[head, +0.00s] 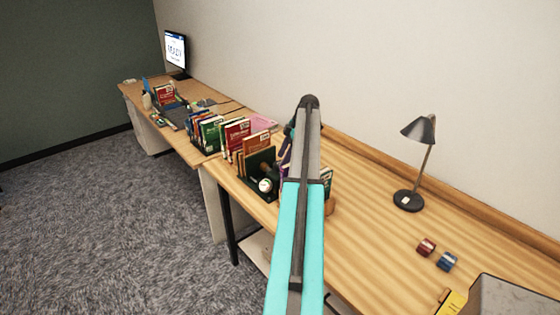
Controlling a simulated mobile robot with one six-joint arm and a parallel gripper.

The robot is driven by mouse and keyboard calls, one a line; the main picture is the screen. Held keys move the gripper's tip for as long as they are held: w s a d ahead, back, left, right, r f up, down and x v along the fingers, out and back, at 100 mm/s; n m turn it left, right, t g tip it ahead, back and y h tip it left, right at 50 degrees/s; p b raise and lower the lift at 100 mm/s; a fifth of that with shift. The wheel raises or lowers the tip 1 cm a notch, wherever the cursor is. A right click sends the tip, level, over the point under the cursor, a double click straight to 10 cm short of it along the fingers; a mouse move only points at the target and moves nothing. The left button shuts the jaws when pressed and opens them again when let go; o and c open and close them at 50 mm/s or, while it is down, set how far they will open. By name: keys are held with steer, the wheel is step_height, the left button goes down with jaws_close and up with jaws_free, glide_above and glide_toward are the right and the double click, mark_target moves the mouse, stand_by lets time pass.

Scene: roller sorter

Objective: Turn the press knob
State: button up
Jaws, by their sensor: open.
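A dark green press-like stand (257,163) is near the front edge of the wooden desk, at the near end of the row of books. A small round pale-faced knob (265,185) shows low on its front side, just left of my arm. It is too small to tell which way it is turned. My teal and grey arm rises from the bottom through the middle of the head view and covers part of the stand's right side. My gripper cannot be made out; the arm's own links seem to hide it.
Several upright books (235,133) line the desk toward the back left, near a monitor (176,51). A black lamp (409,200), a red block (426,247) and a blue block (447,261) stand at right. The desk between arm and lamp is clear.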

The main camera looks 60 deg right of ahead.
steer(key=shift+p+x, duration=0.3)
steer(key=shift+x, duration=0.85)
steer(key=c, duration=1.1)
steer(key=shift+o, duration=0.2)
steer(key=shift+a+f, duration=0.1)
steer(key=shift+a, duration=0.15)
steer(key=shift+d, duration=0.15)
